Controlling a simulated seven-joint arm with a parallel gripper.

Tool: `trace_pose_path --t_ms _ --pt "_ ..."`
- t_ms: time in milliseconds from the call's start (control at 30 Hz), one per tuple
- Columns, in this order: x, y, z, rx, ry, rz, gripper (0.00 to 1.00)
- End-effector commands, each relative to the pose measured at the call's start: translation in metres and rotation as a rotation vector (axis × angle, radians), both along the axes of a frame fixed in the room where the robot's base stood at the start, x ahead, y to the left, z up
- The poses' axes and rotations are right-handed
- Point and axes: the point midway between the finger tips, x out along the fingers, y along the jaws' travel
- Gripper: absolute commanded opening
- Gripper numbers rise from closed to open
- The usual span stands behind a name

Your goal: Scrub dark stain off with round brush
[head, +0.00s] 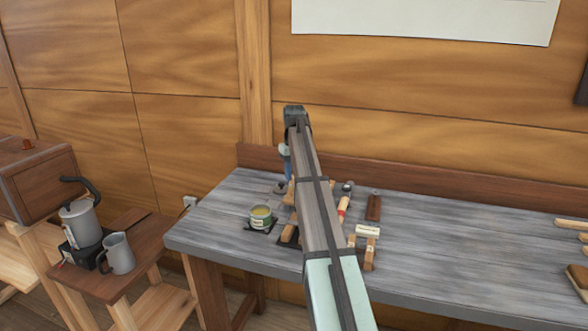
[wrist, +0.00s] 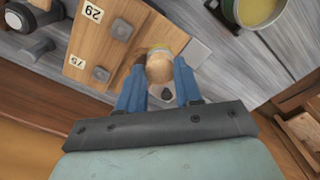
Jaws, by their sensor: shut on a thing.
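My gripper (wrist: 158,82) has blue fingers, shut on a round, pale wooden thing (wrist: 159,67) that looks like the round brush. In the head view a blue part of my gripper (head: 284,151) shows at the back of the grey bench, and my arm hides most of the board.
A green tin (head: 261,217) with yellow contents stands on the grey bench (head: 455,240), left of my arm. Wooden blocks and tools lie just right of my arm. A kettle (head: 80,222) and a mug (head: 117,253) stand on a side stand at left. The bench's right middle is clear.

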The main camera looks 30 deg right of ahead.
Motion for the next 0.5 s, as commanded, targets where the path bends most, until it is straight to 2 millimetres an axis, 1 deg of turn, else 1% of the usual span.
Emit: trace_pose_path --t_ms 467,500 --pt "0.000 0.000 -0.025 0.000 0.000 0.000 0.08" --pt "-0.001 0.000 -0.030 0.000 0.001 0.000 0.08"
